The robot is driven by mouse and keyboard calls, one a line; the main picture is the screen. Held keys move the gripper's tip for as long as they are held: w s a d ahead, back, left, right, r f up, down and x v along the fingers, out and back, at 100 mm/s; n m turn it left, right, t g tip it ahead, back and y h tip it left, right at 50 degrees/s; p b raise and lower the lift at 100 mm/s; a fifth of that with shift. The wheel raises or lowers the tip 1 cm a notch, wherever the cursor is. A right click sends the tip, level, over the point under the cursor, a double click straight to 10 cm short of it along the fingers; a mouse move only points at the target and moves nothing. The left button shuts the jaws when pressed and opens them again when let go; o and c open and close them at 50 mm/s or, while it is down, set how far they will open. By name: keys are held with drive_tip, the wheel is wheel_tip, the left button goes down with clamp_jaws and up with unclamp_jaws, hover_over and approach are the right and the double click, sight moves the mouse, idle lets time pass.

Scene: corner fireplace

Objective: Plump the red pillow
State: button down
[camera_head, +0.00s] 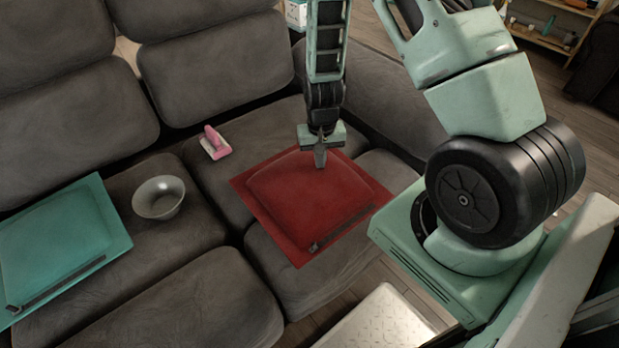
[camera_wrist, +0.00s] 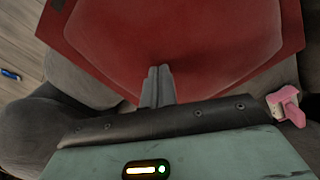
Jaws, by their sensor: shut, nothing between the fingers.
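The red pillow (camera_head: 308,200) lies flat on the grey sofa seat, its middle puffed up and a dark strip along its near edge. My gripper (camera_head: 320,160) points down over the pillow's far part, with its fingers together and empty. In the wrist view the shut fingers (camera_wrist: 157,84) overlap the red pillow (camera_wrist: 185,35). I cannot tell whether the fingertips touch the cloth or stay just above it.
A teal pillow (camera_head: 60,245) lies on the sofa at the left. A grey bowl (camera_head: 158,197) stands between the pillows. A pink and white brush-like object (camera_head: 214,143) sits behind the red pillow, near the backrest (camera_head: 215,60). A shelf (camera_head: 550,35) stands at the back right.

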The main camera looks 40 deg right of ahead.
drive_tip(key=shift+f+b, duration=0.55)
drive_tip(key=shift+f, duration=0.35)
wheel_tip(320, 180, up, 3)
drive_tip(key=p, duration=0.2)
drive_tip(key=shift+p, duration=0.35)
drive_tip(key=shift+f, duration=0.1)
